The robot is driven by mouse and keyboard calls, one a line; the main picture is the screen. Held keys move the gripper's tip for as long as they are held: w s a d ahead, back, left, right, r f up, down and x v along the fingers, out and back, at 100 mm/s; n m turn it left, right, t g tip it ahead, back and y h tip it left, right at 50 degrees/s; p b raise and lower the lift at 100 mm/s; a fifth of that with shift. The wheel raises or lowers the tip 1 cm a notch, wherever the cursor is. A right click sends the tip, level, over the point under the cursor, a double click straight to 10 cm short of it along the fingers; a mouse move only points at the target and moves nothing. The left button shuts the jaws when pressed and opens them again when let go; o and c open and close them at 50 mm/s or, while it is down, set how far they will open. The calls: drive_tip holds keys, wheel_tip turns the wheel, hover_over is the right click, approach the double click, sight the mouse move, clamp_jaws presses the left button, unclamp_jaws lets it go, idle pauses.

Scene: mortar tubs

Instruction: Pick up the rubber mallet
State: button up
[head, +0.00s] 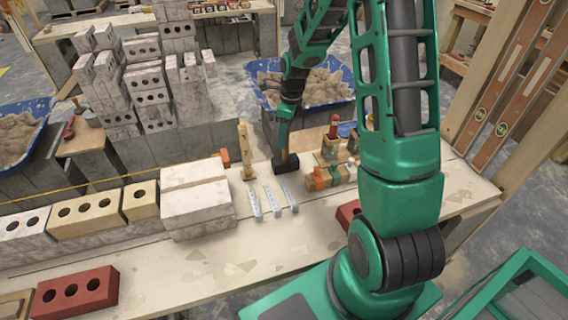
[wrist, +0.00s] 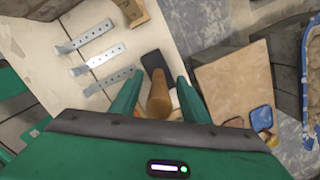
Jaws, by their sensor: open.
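The rubber mallet (head: 286,164) stands on its black head on the workbench, with its wooden handle pointing up. In the wrist view the black head (wrist: 153,62) lies beyond the handle (wrist: 160,98), whose end faces the camera. My gripper (head: 286,112) is above the head, around the upper handle. In the wrist view my open gripper (wrist: 158,78) has one green finger on each side of the handle. Whether either finger touches the handle I cannot tell.
Metal ties (head: 273,197) lie left of the mallet, and a wooden piece (head: 246,152) stands close by. A wooden box with bottles (head: 335,148) is at right. Pale blocks (head: 195,197) and a red brick (head: 75,292) sit left. A blue mortar tub (head: 330,88) is behind.

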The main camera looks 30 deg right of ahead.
clamp_jaws()
drive_tip(key=shift+r, duration=0.1)
wheel_tip(320, 180, up, 10)
drive_tip(key=shift+f, duration=0.1)
idle(0.5)
drive_tip(key=c, duration=0.8)
unclamp_jaws()
clamp_jaws()
